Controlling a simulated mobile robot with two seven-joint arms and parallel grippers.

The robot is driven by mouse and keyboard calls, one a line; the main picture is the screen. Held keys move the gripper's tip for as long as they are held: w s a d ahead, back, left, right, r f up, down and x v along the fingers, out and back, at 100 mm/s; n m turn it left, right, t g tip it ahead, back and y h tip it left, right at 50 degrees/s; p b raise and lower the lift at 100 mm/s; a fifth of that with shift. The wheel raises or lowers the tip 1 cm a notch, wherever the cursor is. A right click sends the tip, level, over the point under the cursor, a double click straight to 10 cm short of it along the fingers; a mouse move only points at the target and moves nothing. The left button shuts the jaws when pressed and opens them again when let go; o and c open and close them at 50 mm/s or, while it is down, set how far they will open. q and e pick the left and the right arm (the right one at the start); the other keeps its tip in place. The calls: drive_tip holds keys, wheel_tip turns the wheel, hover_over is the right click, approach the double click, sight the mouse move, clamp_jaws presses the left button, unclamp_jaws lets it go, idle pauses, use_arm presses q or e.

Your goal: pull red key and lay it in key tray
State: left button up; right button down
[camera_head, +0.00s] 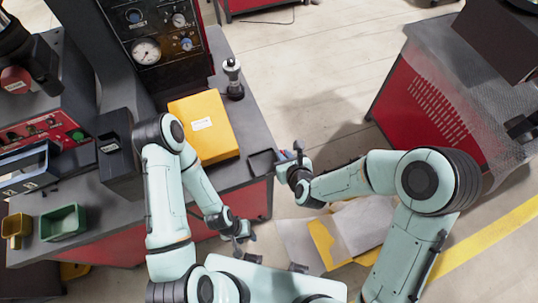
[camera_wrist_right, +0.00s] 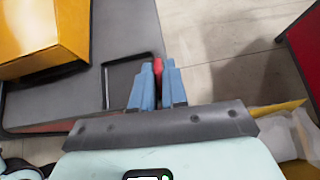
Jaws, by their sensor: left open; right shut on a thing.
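The red key (camera_wrist_right: 158,67) shows as a small red piece between the blue fingertips of my right gripper (camera_wrist_right: 158,82) in the right wrist view. My right gripper (camera_head: 284,156) is shut on it, just right of the bench edge in the head view; how high it is held is hard to tell. The key tray (camera_head: 261,164) is a small black open tray at the bench's right edge, directly left of this gripper. In the right wrist view the tray (camera_wrist_right: 119,75) looks empty where it shows. My left gripper (camera_head: 240,241) is open and empty, low in the head view near the bench front.
A yellow box (camera_head: 205,128) with a white label stands left of the tray. A gauge panel (camera_head: 152,35) rises at the back. Green (camera_head: 63,222) and yellow (camera_head: 16,229) bins sit at far left. Open floor lies right of the bench.

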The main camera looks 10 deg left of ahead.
sight(269, 172)
drive_tip(key=shift+n+g, duration=0.3)
drive_tip(key=shift+g, duration=0.5)
drive_tip(key=s+a+r, duration=0.1)
drive_tip(key=a, duration=0.1)
drive_tip(key=s+a+r, duration=0.1)
drive_tip(key=s+r, duration=0.1)
drive_tip(key=shift+a, duration=0.35)
drive_tip(key=shift+s+a+r+h, duration=0.1)
drive_tip(key=shift+s+a+h, duration=0.1)
drive_tip(key=shift+h, duration=0.1)
drive_tip(key=shift+s+f+b, duration=0.1)
drive_tip(key=shift+f+b, duration=0.35)
drive_tip(key=shift+f, duration=1.15)
use_arm(q)
drive_tip(key=shift+s+f, duration=0.5)
drive_tip(key=shift+f, duration=0.2)
use_arm(e)
drive_tip(key=shift+f, duration=0.6)
use_arm(q)
drive_tip(key=shift+s+f+b, duration=0.5)
drive_tip(key=shift+f+b, duration=0.25)
use_arm(e)
drive_tip(key=shift+f, duration=0.55)
drive_tip(key=c, duration=1.1)
unclamp_jaws()
